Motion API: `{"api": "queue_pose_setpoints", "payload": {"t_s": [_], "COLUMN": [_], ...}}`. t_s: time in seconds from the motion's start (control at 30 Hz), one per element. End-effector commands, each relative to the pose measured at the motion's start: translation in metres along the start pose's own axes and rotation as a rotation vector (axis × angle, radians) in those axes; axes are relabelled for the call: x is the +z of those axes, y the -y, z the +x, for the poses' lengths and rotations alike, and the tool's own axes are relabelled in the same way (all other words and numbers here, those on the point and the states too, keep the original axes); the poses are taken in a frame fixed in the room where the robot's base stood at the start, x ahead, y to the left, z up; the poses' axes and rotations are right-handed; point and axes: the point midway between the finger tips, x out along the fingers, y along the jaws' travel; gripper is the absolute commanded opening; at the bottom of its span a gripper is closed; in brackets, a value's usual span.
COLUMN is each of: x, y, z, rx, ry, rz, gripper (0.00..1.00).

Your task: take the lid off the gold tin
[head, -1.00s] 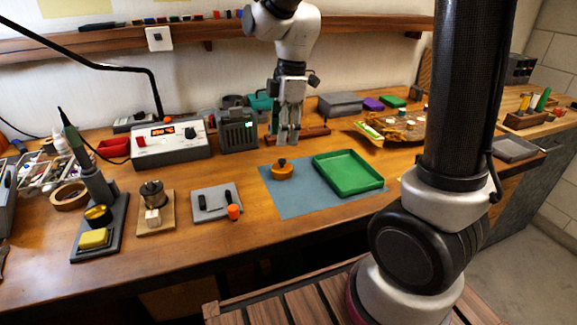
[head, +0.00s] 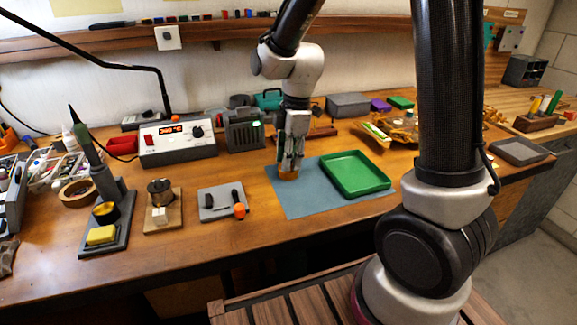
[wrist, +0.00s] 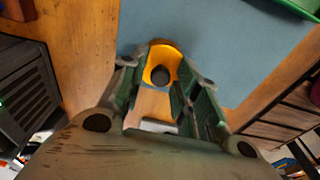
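The gold tin (head: 289,176) stands on the left part of the blue-grey mat (head: 299,204). In the wrist view the orange-gold tin (wrist: 156,55) shows with a dark round knob (wrist: 160,75) on its lid. My gripper (head: 290,163) points down right over the tin in the head view and hides most of its top. In the wrist view my gripper (wrist: 160,76) has its two fingers apart, with the knob between them. I cannot tell whether the fingertips touch the lid.
A green tray (head: 356,189) sits on the mat to the right of the tin. A small grey plate (head: 215,213) with a dark-handled tool lies to the left. A dark grey box-shaped device (head: 244,135) stands behind and to the left. Bare wood lies left of the mat.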

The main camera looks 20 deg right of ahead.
Motion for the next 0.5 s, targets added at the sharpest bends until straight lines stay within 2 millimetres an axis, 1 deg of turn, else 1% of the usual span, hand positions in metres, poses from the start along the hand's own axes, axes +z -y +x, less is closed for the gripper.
{"api": "queue_pose_setpoints", "payload": {"t_s": [0.03, 0.1, 0.4, 0.5], "x": [0.0000, 0.0000, 0.0000, -0.0008], "y": [0.0000, 0.0000, 0.0000, -0.0002], "z": [-0.0001, -0.0001, -0.0004, -0.0052], "rx": [0.000, 0.000, 0.000, 0.001], "ry": [0.000, 0.000, 0.000, -0.001], "rz": [0.000, 0.000, 0.000, 0.000], "gripper": [0.16, 0.05, 0.04, 0.04]}}
